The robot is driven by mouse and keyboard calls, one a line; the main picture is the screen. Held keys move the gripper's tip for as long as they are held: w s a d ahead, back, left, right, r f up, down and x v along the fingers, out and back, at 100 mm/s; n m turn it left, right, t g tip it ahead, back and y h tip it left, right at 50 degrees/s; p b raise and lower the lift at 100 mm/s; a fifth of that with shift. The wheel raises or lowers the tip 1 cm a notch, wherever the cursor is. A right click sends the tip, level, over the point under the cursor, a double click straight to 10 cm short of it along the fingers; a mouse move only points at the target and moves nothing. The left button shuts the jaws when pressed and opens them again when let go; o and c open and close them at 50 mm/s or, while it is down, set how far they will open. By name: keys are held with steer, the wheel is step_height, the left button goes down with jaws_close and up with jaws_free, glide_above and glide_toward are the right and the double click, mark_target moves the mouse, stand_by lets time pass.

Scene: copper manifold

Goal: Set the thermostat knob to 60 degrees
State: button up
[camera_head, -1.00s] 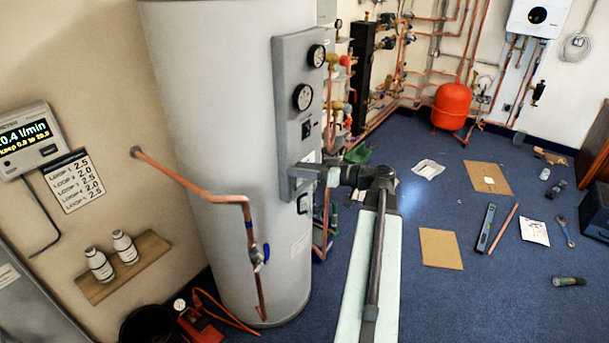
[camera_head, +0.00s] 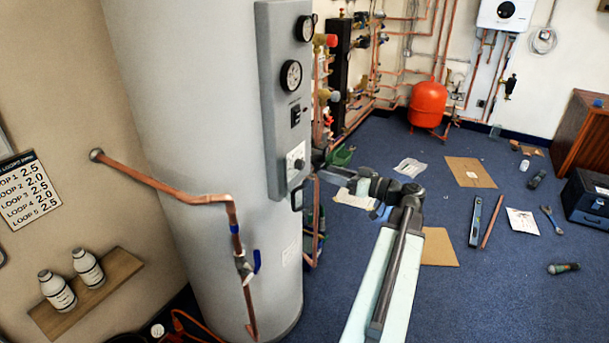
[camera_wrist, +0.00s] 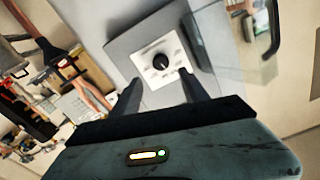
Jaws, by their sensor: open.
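The thermostat knob (camera_head: 298,163) is a small dark knob on a white dial plate, low on the grey control panel (camera_head: 279,120) of the tall tank. In the wrist view the black knob (camera_wrist: 161,62) sits in the middle of its white plate (camera_wrist: 165,75), ahead of my fingers. Its markings are too small to read, so I cannot tell its setting. My gripper (camera_wrist: 161,79) is open and empty, with one finger on either side below the knob, apart from it. In the head view my gripper (camera_head: 322,172) is just right of the panel's lower end.
The tank (camera_head: 185,100) carries two gauges (camera_head: 291,74) and a switch above the knob. A copper pipe (camera_head: 165,188) with a blue-handled valve runs across its front. A red vessel (camera_head: 428,103) stands behind. Tools and cardboard lie on the blue floor to the right.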

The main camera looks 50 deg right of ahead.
mark_target(303, 164)
steer(key=x, duration=0.8)
steer(key=shift+a, duration=0.1)
jaws_close()
